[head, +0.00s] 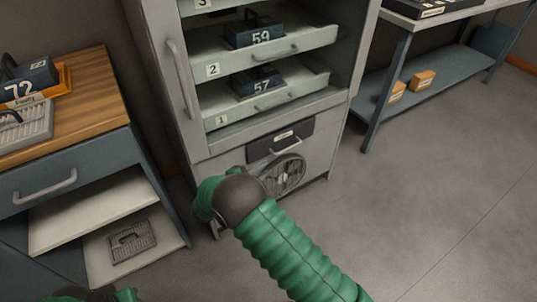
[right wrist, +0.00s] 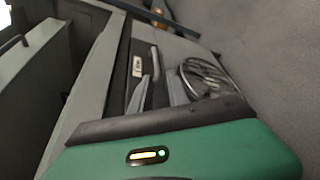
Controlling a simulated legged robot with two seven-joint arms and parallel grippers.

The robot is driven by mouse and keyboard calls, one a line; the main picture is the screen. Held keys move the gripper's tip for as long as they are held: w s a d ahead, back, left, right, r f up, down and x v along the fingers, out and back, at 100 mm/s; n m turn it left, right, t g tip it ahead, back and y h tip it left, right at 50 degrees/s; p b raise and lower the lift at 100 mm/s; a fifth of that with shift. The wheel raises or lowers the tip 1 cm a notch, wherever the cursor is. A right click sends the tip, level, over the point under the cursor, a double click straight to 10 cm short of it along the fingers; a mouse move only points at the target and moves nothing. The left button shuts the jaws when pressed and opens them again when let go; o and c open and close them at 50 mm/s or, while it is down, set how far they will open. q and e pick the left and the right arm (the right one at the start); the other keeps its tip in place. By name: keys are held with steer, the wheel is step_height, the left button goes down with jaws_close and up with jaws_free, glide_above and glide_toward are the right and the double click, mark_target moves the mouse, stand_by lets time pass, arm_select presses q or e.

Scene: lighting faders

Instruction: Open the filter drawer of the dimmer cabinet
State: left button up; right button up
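The dimmer cabinet (head: 200,150) stands ahead. Its dark filter drawer (head: 265,149) sits low in the front, above a round fan grille, and looks shut. The drawer has a pale label and a bar handle (head: 288,148). My right arm reaches to the lower cabinet in the head view, and its wrist hides the fingers. In the right wrist view, my right gripper (right wrist: 158,94) is open, its two grey fingers apart before the dark drawer front (right wrist: 139,50). The handle (right wrist: 154,60) shows just beyond the gap between them. Contact cannot be told. My left gripper is out of view.
Pull-out shelves with units 59 (head: 253,36) and 57 (head: 257,82) are above the drawer. The fan grille (head: 288,174) is just below it. A wooden-topped bench (head: 95,90) stands left, a metal table (head: 440,75) right. The floor (head: 430,190) at right is clear.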

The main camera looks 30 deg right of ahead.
mark_target(289, 149)
steer(key=b+x, duration=0.2)
steer(key=x, duration=0.3)
steer(key=b+x, duration=0.2)
steer(key=x, duration=0.3)
steer(key=b+x, duration=0.2)
steer(key=x, duration=0.4)
steer(key=shift+w+r+b, duration=0.2)
steer(key=shift+w+b, duration=0.15)
steer(key=shift+w+d+r, duration=0.15)
steer(key=shift+d+r, duration=0.05)
jaws_close()
steer(key=shift+f, duration=0.15)
